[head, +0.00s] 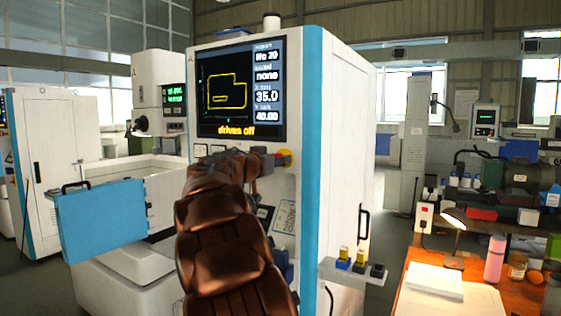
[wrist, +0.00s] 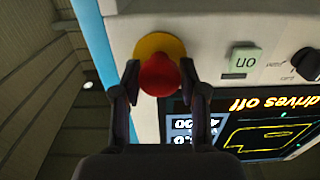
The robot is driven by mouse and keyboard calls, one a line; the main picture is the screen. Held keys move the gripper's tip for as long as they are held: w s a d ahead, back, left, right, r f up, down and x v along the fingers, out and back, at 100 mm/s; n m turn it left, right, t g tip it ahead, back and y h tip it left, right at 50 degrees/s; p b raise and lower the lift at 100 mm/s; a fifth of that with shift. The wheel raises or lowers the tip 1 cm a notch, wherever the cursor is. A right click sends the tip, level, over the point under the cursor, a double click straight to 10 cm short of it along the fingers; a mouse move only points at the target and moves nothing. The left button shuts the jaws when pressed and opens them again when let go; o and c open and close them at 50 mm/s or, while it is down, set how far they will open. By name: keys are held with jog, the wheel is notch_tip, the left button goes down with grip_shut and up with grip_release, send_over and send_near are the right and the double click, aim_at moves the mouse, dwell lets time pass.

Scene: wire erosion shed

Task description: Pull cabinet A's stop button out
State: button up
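Cabinet A (head: 340,120) is the white machine with blue edge strips in the middle of the head view. Its stop button is a red mushroom head (wrist: 159,76) on a yellow ring (wrist: 153,46) in the wrist view. In the head view, the yellow ring (head: 284,154) shows just past my gripper (head: 274,159), at the right of the panel below the screen. My gripper (wrist: 159,70) has one finger on each side of the red head, and both fingers appear to touch it. The screen (head: 238,88) reads "drives off".
A blue case-like panel (head: 100,220) is at left. A wooden bench (head: 415,300) stands at lower right.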

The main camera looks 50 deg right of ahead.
jog(key=shift+o, duration=0.9)
jog(key=shift+a+r, duration=0.1)
jog(key=shift+a, duration=0.15)
jog(key=shift+o, duration=1.1)
jog(key=shift+d, duration=0.15)
jog(key=s+a, duration=0.1)
jog(key=a, duration=1.1)
jog(key=shift+s, duration=0.25)
